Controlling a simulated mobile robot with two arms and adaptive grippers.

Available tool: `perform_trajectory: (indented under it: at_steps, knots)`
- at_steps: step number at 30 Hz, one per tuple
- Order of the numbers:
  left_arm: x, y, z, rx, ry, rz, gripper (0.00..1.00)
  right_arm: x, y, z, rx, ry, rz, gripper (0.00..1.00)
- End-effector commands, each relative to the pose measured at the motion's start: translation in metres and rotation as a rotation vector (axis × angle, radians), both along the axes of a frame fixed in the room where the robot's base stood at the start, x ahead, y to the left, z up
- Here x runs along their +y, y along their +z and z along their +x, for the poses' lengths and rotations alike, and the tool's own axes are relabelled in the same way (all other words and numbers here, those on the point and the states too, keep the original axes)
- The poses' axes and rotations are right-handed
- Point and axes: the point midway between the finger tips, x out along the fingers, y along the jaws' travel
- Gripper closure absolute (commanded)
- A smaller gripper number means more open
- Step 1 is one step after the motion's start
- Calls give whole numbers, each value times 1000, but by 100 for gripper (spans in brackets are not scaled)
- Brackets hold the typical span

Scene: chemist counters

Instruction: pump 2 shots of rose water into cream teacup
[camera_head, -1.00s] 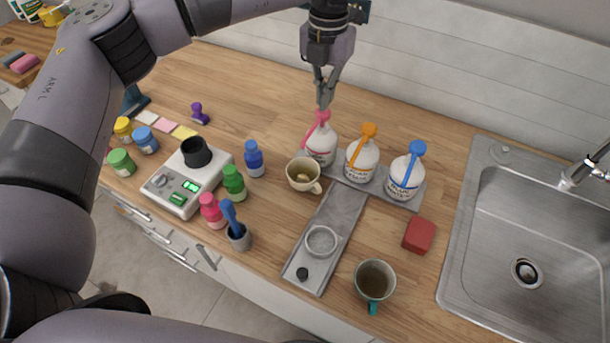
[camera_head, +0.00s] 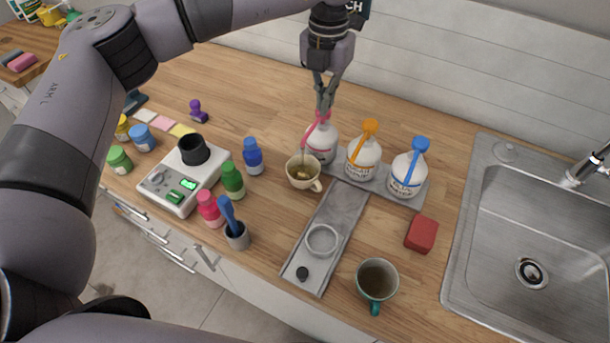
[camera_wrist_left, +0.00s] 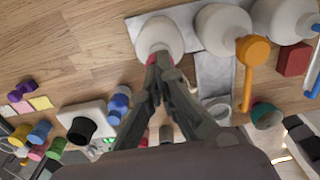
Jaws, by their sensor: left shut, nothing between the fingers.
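A white bottle (camera_head: 322,143) with a pink pump head (camera_head: 318,121) stands leftmost of three pump bottles; I cannot read its label. The cream teacup (camera_head: 300,183) stands on the counter just left of it, below the pink nozzle. A thin pale streak runs from the nozzle into the cup, and liquid shows inside. My left gripper (camera_head: 324,108) is shut and empty, pointing down with its fingertips on top of the pink pump head. In the left wrist view, its fingertips (camera_wrist_left: 163,64) cover most of the pump on the white bottle (camera_wrist_left: 160,33). My right gripper is out of view.
Bottles with orange (camera_head: 369,130) and blue (camera_head: 418,147) pumps stand close on the right. In front are a grey tray (camera_head: 344,205), a teal-handled cup (camera_head: 376,283) and a red block (camera_head: 422,234). A scale (camera_head: 172,195) and small bottles stand left; the sink (camera_head: 500,235) is right.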

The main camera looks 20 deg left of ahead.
Motion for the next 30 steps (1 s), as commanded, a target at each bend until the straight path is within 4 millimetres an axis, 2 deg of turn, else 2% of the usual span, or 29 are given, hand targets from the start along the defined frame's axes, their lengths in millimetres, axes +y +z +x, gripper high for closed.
perform_trajectory:
  at_steps: [6,14,30]
  knots:
    - [0,-12,-1,5,0,2,100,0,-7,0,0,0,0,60]
    - [0,-10,-1,7,-1,2,100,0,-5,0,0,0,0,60]
    - [0,21,-1,5,-1,2,100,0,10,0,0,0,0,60]
